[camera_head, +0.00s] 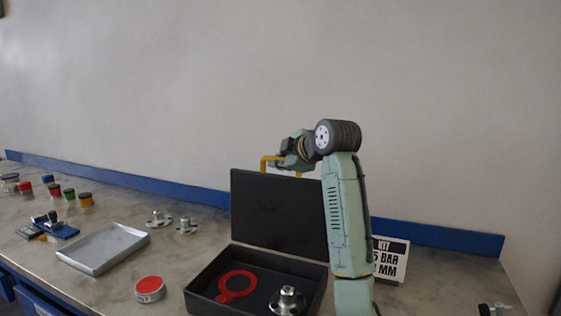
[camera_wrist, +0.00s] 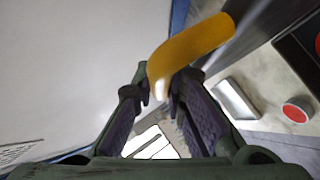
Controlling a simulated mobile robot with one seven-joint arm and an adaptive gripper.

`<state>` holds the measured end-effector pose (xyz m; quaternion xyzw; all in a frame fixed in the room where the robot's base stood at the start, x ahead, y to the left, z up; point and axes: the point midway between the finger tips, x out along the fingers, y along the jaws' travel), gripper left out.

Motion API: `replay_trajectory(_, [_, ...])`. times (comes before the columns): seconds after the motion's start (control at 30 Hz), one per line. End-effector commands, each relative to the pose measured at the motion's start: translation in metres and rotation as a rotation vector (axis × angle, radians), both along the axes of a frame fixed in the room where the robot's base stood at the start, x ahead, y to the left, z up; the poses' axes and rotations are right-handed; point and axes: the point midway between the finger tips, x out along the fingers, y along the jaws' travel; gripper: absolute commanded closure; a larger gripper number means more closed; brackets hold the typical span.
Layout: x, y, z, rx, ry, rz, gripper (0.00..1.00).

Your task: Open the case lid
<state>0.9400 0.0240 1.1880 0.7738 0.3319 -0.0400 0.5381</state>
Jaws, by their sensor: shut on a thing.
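The black case (camera_head: 217,269) sits on the bench with its lid (camera_head: 275,208) raised and standing about upright at the back. A yellow handle (camera_head: 265,163) is on the lid's top edge; it also shows in the wrist view (camera_wrist: 195,45). My gripper (camera_wrist: 160,90) is shut on this handle at the top of the lid. In the head view my gripper (camera_head: 283,160) is partly hidden by my wrist. Inside the case lie a red ring with a tab (camera_head: 237,284) and a metal flanged part (camera_head: 287,299).
A metal tray (camera_head: 104,249), a red-topped round tin (camera_head: 150,289) and two flanged parts (camera_head: 186,226) are left of the case. A kit sign (camera_head: 391,259) stands behind my arm. A blue rail (camera_head: 455,238) and wall are behind. Several coloured jars (camera_head: 70,194) are far left.

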Motion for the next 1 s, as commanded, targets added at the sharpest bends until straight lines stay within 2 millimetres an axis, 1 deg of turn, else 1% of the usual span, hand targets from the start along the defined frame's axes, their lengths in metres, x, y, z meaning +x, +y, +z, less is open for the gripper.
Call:
replay_trajectory(0.03, [0.000,0.000,0.005,0.005,-0.008,-0.002,1.00])
replay_trajectory(0.37, [-0.001,0.000,0.006,0.005,-0.009,-0.002,1.00])
replay_trajectory(0.4, [-0.001,0.000,0.006,0.005,-0.009,-0.002,0.85])
replay_trajectory(0.5, [-0.001,0.000,0.005,0.004,-0.007,-0.002,0.79])
replay_trajectory(0.83, [-0.003,-0.002,0.004,0.002,-0.003,-0.002,0.79])
replay_trajectory(0.93, [-0.011,-0.008,0.009,0.002,-0.004,-0.003,0.79])
replay_trajectory(1.0, [-0.021,-0.013,0.014,0.003,-0.006,-0.002,0.79])
